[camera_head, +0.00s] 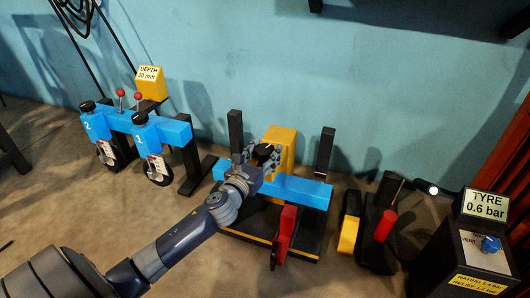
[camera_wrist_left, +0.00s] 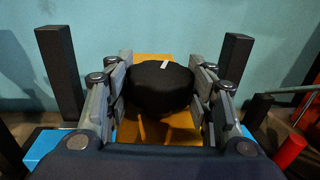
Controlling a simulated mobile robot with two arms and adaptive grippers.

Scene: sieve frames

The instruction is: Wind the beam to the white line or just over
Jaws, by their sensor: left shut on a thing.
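A blue beam (camera_head: 300,191) lies across a frame between two black posts, with a yellow block (camera_head: 283,150) behind it. A round black knob (camera_wrist_left: 160,88) with a small white mark on its top sits in front of the yellow block. My left gripper (camera_head: 262,160) is shut on the black knob, one finger on each side in the left wrist view (camera_wrist_left: 163,88). The gripper hides part of the beam and the knob in the head view. My right gripper is not in view.
A red upright part (camera_head: 284,236) stands in front of the beam. At left is a blue stand (camera_head: 172,131) with two wheels and a yellow DEPTH 30 mm sign (camera_head: 151,82). At right are a red-handled black stand (camera_head: 379,240) and a TYRE 0.6 bar box (camera_head: 483,234).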

